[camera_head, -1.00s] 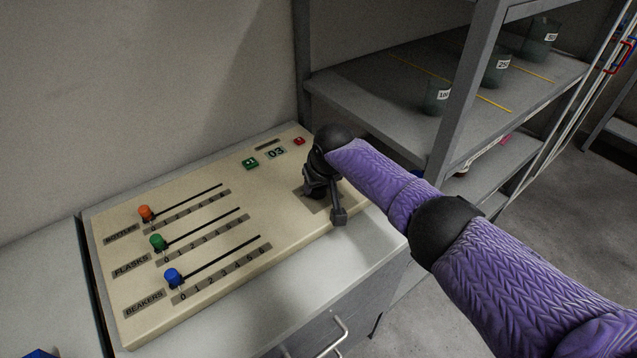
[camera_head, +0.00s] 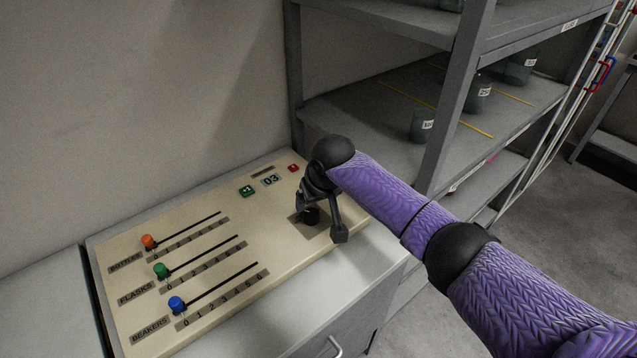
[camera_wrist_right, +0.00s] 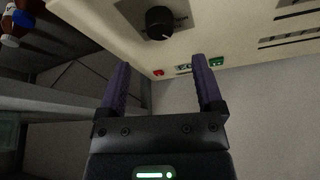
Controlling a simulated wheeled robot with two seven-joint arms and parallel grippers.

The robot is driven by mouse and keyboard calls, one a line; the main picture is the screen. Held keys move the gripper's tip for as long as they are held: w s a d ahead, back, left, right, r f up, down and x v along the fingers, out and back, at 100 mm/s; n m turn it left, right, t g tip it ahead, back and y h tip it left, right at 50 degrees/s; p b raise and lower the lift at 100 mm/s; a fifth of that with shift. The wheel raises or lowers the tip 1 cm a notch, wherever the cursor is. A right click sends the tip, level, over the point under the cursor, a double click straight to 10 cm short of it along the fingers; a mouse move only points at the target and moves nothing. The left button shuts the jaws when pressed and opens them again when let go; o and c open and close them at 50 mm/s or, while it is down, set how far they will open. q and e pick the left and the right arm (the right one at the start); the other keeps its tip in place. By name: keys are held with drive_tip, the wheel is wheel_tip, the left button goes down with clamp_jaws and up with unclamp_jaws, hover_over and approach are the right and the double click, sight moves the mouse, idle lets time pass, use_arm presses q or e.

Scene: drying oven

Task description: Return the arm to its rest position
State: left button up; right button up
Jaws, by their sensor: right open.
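My right arm (camera_head: 380,190) reaches in from the right in the head view. My right gripper (camera_head: 322,222) is over the right end of the beige control panel (camera_head: 235,285), close to a black round knob (camera_head: 311,215). In the right wrist view the two fingers (camera_wrist_right: 163,85) are apart with nothing between them, and the knob (camera_wrist_right: 159,22) is beyond the fingertips, clear of them. My left gripper is not in view.
The panel carries orange (camera_head: 148,242), green (camera_head: 160,270) and blue (camera_head: 177,305) slider knobs, a display reading 03 (camera_head: 271,180), a green button (camera_head: 247,191) and a red button (camera_head: 293,168). A grey shelf rack (camera_head: 350,115) with labelled beakers (camera_head: 422,125) stands close behind my arm.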

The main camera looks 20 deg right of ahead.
drive_tip(key=v, duration=0.2)
drive_tip(key=shift+s+r+p, duration=0.2)
drive_tip(key=shift+r+p, duration=0.1)
drive_tip(key=shift+r, duration=0.05)
